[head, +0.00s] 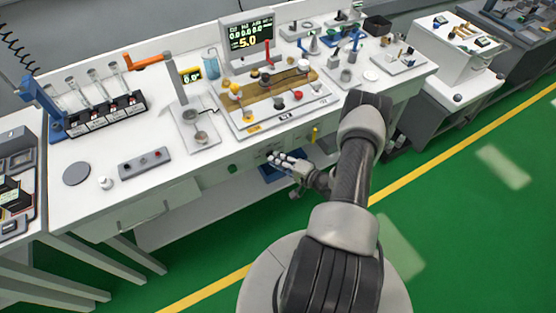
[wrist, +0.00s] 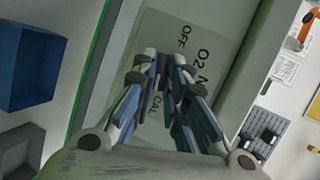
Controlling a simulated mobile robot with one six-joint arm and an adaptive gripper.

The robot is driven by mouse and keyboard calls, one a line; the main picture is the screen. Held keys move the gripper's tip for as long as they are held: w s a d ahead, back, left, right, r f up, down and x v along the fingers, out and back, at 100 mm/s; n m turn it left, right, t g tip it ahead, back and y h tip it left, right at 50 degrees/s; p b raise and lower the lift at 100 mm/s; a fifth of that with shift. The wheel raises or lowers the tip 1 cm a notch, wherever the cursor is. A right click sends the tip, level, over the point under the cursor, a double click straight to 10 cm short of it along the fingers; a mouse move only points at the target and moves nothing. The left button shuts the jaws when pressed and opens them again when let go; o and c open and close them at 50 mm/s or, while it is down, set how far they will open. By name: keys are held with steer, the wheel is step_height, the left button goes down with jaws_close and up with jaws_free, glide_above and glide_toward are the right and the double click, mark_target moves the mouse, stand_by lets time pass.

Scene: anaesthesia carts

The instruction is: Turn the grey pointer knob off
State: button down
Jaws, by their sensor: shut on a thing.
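My gripper (head: 274,155) is at the front face of the white bench. In the wrist view its fingers (wrist: 164,60) are close together against a pale label plate (wrist: 205,35) on that face. The plate reads "OFF", "O2" and "CAL", with some letters covered. The fingers are shut on the grey pointer knob, which they almost wholly hide. Which way its pointer faces cannot be told.
The bench top (head: 135,190) above carries a display (head: 246,38), a board with coloured knobs, and a rack of tubes. A blue bin (wrist: 33,60) is at the left of the wrist view. Green floor lies open on the right.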

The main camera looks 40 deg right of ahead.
steer(key=shift+a, duration=0.1)
stand_by(0.3)
steer(key=n+h+p, duration=0.1)
steer(key=n+h, duration=0.3)
steer(key=n, duration=0.3)
steer(key=a+n+h+p, duration=0.1)
steer(key=n+h+p, duration=0.1)
steer(key=n+h, duration=0.3)
steer(key=a+n+h+p, duration=0.1)
steer(key=n+h, duration=0.3)
steer(key=n, duration=0.7)
steer(key=shift+w+f+h+p, duration=0.2)
steer(key=shift+w+h+p, duration=0.2)
steer(key=shift+p, duration=0.1)
stand_by(0.5)
steer(key=shift+w+d, duration=0.1)
stand_by(0.4)
steer(key=c, duration=1.6)
jaws_free()
steer(key=shift+c, duration=0.2)
steer(key=shift+o, duration=0.2)
steer(key=shift+f+n, duration=0.1)
steer(key=shift+n, duration=0.2)
